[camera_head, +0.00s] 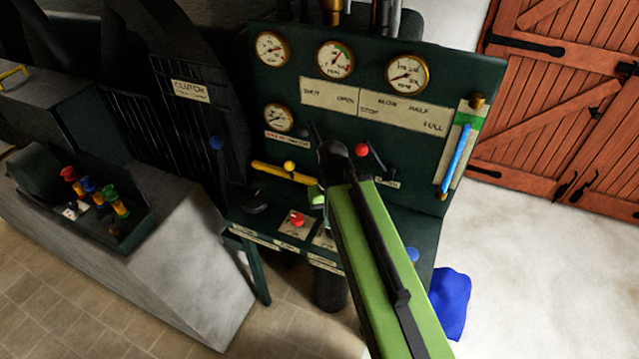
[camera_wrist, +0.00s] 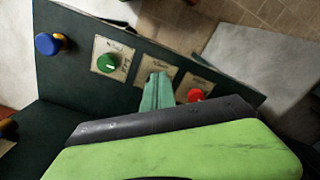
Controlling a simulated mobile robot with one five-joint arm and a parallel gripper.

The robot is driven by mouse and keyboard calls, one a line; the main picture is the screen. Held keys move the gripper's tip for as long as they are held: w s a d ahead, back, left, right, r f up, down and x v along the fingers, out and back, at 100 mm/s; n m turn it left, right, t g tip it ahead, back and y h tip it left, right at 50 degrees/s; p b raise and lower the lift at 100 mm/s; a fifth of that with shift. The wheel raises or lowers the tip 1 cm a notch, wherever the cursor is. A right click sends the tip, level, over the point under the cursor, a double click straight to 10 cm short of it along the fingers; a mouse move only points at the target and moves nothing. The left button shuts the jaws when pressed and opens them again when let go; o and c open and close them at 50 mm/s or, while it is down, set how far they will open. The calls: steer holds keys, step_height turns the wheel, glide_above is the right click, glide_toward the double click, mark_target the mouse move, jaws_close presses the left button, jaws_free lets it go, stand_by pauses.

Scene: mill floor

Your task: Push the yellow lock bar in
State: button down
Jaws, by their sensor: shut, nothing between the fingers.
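The yellow lock bar (camera_head: 268,168) lies nearly level across the lower part of the dark green gauge panel in the head view, with a yellow ball knob (camera_head: 290,165) near its middle. Its right end runs close to my gripper (camera_head: 318,194), and I cannot tell whether they touch. In the wrist view my green fingers (camera_wrist: 157,91) are closed together and empty, over the control desk's labelled plates. I cannot make out the lock bar in the wrist view. My arm hides part of the panel and desk.
On the desk are a red knob (camera_head: 297,218) and a black knob (camera_head: 255,200); the wrist view shows a green knob (camera_wrist: 107,62) and a blue knob (camera_wrist: 48,43). A red-knobbed lever (camera_head: 362,150) stands right of my gripper. A tool tray (camera_head: 140,233) stands left.

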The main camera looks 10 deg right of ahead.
steer(key=w+d+f+m+t+y+b, duration=0.1)
steer(key=w+d+f+m+t+b, duration=0.1)
steer(key=w, duration=0.6)
steer(key=w+d+f+m+t+y+b, duration=0.1)
steer(key=w+d+m+t+b, duration=0.3)
steer(key=w, duration=0.5)
steer(key=d+f+t+b, duration=0.1)
steer(key=d+b, duration=0.1)
steer(key=d, duration=0.1)
steer(key=shift+f+b, duration=0.2)
steer(key=shift+b, duration=0.2)
steer(key=b+x, duration=0.8)
steer(key=x, duration=0.2)
steer(key=shift+f, duration=0.35)
steer(key=w+a, duration=0.2)
steer(key=shift+a+r, duration=0.25)
steer(key=shift+a, duration=0.1)
steer(key=shift+w+a, duration=0.2)
steer(key=shift+a, duration=0.15)
steer(key=shift+d, duration=0.1)
